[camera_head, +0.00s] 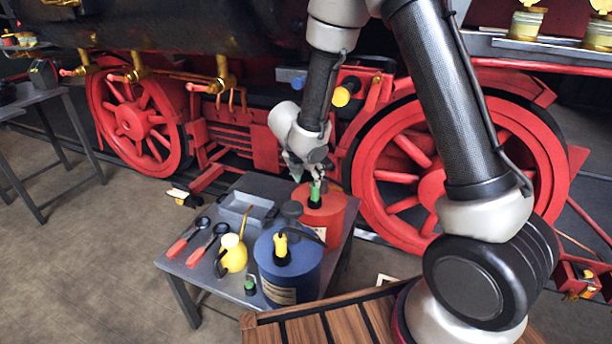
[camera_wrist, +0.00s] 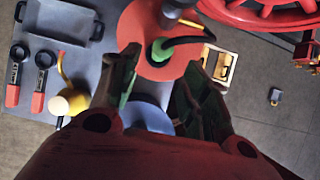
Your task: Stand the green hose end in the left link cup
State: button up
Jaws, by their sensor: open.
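The green hose end (camera_head: 315,194) stands upright on top of the red canister (camera_head: 322,214), on the small grey table. In the wrist view the green hose end (camera_wrist: 160,50) shows just ahead of the fingertips, with a black hose curving right from it. My gripper (camera_head: 317,174) points down close above it. Its fingers (camera_wrist: 160,68) are apart and hold nothing; I cannot tell whether either touches the green piece. Brass cups stand along the engine; I cannot tell which is the left link cup.
A blue canister (camera_head: 290,268) stands close in front of the red one. A yellow oil can (camera_head: 234,254), red-handled tools (camera_head: 178,248), a grey tray (camera_head: 246,208) and a small green-and-black piece (camera_head: 250,287) share the table. Red engine wheels (camera_head: 420,190) stand behind.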

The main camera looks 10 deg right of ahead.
aim_at(314, 187)
jog(key=x, duration=0.9)
grip_shut()
jog(key=shift+r, duration=0.15)
dwell(0.3)
jog(key=shift+r, duration=2.65)
